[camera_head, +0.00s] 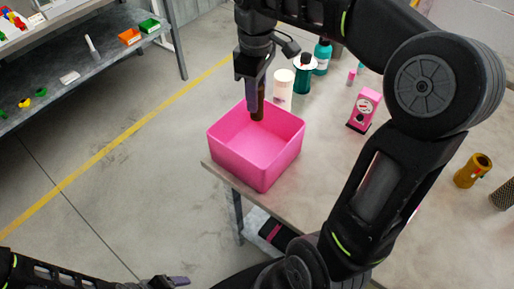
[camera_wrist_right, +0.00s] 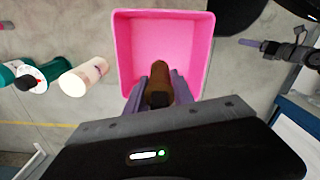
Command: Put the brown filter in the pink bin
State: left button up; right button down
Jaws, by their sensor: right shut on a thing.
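The pink bin (camera_head: 262,172) stands at the corner of the table, open side up; it also shows in the right wrist view (camera_wrist_right: 204,52). My right gripper (camera_head: 256,104) points down over the bin and is shut on the brown filter (camera_head: 259,108). In the right wrist view the brown filter (camera_wrist_right: 159,84) sits between the two fingers, with the bin's floor beyond it. The filter's lower end is over the bin's inside; I cannot tell whether it touches anything. My left gripper (camera_head: 178,281) shows only in part at the bottom edge, and its jaw state is unclear.
A white cup-like cylinder (camera_head: 283,90), a teal bottle with a white disc (camera_head: 303,78) and another teal bottle (camera_head: 322,58) stand behind the bin. A pink device (camera_head: 364,110) and a yellow-brown cylinder (camera_head: 472,171) are to the right. A grey shelf (camera_head: 75,62) is far left.

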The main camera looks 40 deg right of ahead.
jog(key=b, duration=0.2)
send_over(256, 153)
notch_tip(256, 153, down, 4)
jog(key=shift+f, duration=0.25)
jog(key=shift+f, duration=0.1)
notch_tip(256, 153, down, 6)
jog(key=shift+f, duration=0.1)
jog(key=shift+f, duration=1.8)
jog(key=shift+f+b, duration=0.1)
jog(key=shift+b, duration=0.25)
jog(key=c, duration=1.1)
grip_release()
